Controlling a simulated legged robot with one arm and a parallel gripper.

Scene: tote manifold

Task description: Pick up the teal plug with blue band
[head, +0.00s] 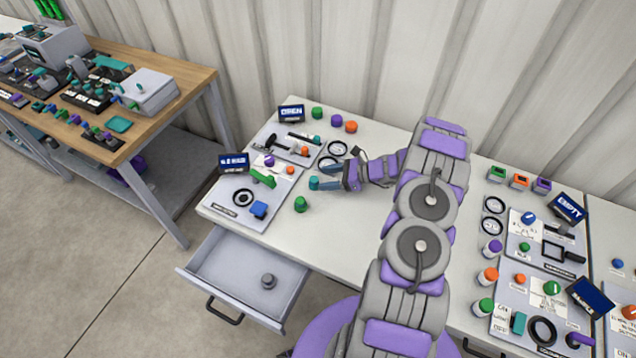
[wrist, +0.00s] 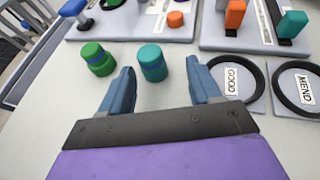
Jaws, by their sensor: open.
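The teal plug (wrist: 152,62) stands upright on the table just ahead of my gripper. In the wrist view it appears between the fingertips, nearer the left one, with no clear contact. Its lower part looks slightly bluer, but the band is hard to make out. In the head view the teal plug (head: 313,183) is at the fingertips. My gripper (wrist: 160,68) is open and empty, with its two blue fingers low over the table. My gripper also shows in the head view (head: 327,184), pointing left.
Round rings labelled GOOD (wrist: 232,78) and MEND (wrist: 295,88) lie to the right. Panels with controls lie beyond. An open drawer (head: 240,272) sticks out at the table's front.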

